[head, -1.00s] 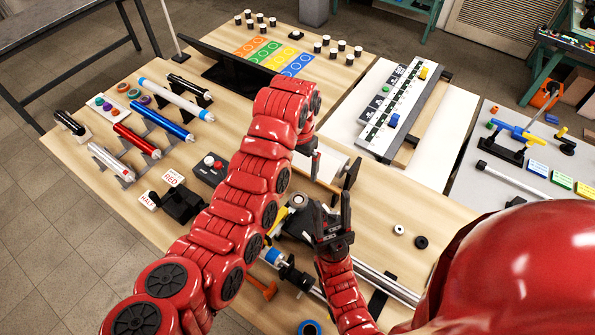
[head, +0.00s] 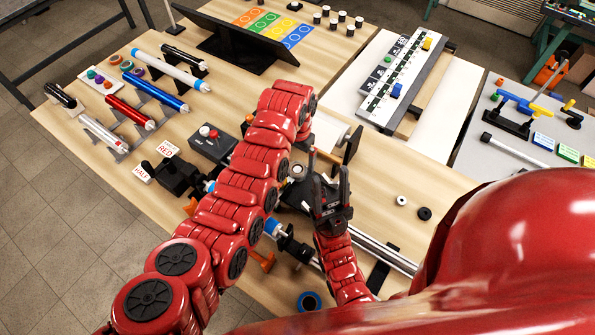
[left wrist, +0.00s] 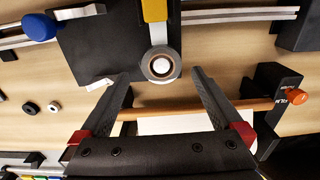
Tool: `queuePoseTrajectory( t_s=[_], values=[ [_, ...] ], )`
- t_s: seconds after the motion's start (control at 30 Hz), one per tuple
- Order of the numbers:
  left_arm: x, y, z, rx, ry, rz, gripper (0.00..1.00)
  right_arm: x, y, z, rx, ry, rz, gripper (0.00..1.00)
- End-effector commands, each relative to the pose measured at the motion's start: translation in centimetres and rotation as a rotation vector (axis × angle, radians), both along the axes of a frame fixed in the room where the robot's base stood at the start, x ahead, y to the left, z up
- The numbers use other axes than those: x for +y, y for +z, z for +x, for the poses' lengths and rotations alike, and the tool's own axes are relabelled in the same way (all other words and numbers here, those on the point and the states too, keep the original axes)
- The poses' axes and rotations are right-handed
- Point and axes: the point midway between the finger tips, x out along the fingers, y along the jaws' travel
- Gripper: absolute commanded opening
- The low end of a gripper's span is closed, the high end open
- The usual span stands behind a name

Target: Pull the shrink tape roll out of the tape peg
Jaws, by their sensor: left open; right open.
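A small ring-shaped roll (left wrist: 160,65), pale grey with a dark band and a light centre, appears to be the shrink tape roll. It sits below a yellow part on a black block in the left wrist view, and also shows in the head view (head: 298,171). A peg inside it cannot be made out. My left gripper (left wrist: 158,76) is open, its fingertips on either side of the roll's near edge, apart from it. In the head view my left arm mostly hides this hand. My right gripper (head: 331,174) is open and empty, fingers up, right of the roll.
An orange-brown rod (left wrist: 190,108) and a white sheet lie beneath my left fingers. Metal rails (head: 375,250) run along the front. Two small rings (head: 424,213) lie on bare wood at right; a blue-and-black ring (head: 310,301) lies at the front edge.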

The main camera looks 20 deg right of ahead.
Motion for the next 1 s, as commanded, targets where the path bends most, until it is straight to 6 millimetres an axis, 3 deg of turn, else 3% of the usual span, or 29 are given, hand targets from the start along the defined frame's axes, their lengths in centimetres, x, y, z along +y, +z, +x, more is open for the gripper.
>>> queuePoseTrajectory(
  t_s=[0.23,0.5,0.93,1.0],
  values=[
    [0.0,-4.1,0.1,0.003,-0.001,0.002,1.00,0.0,-1.9,0.0,0.000,0.000,0.000,0.50],
    [-0.1,-4.3,0.2,-0.001,0.000,-0.001,0.98,0.0,-1.8,0.0,0.000,0.000,0.000,0.50],
    [0.0,-4.3,0.2,0.001,0.000,-0.001,0.21,0.0,-1.8,0.0,0.000,0.000,0.000,0.50],
    [0.0,-4.3,0.2,0.001,0.000,-0.001,0.19,0.0,-1.8,0.0,0.000,0.000,0.000,0.50]
  ],
)
